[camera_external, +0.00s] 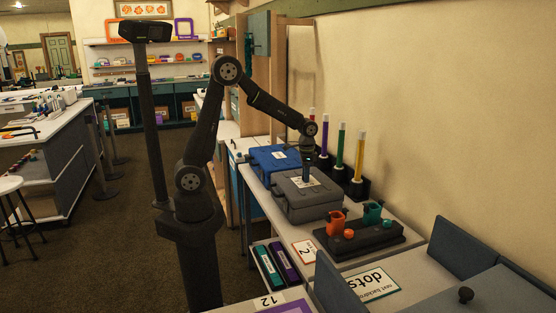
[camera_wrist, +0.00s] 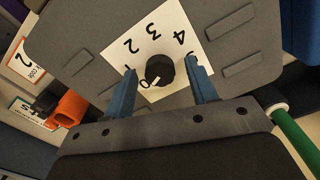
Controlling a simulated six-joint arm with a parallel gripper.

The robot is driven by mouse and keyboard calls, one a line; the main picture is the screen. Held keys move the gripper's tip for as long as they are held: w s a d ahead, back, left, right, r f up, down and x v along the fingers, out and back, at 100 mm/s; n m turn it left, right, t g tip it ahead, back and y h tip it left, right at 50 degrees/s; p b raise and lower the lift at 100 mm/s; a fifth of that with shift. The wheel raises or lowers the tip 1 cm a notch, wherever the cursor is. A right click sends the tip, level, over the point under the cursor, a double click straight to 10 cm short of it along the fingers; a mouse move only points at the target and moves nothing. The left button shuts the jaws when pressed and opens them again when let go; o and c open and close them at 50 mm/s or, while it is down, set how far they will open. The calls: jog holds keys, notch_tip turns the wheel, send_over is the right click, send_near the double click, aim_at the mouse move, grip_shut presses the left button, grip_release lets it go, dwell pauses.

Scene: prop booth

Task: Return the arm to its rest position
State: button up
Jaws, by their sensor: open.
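My gripper (camera_external: 306,172) points down over the grey case (camera_external: 298,205) on the bench. In the wrist view my gripper (camera_wrist: 164,84) is open, its two blue fingers apart on either side of a black dial knob (camera_wrist: 160,71). The knob sits on a white label (camera_wrist: 138,48) with numbers on the lid of the grey case (camera_wrist: 72,45). Nothing shows between the fingers except the knob; I cannot tell whether either finger touches it. My arm is bent at the elbow and reaches right and down from its base.
A blue case (camera_external: 262,158) lies behind the grey one. Coloured tubes (camera_external: 339,150) stand in black holders by the wall. A green tube (camera_wrist: 294,140) is close at the wrist view's right.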

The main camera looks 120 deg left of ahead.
jog(key=shift+m, duration=2.2)
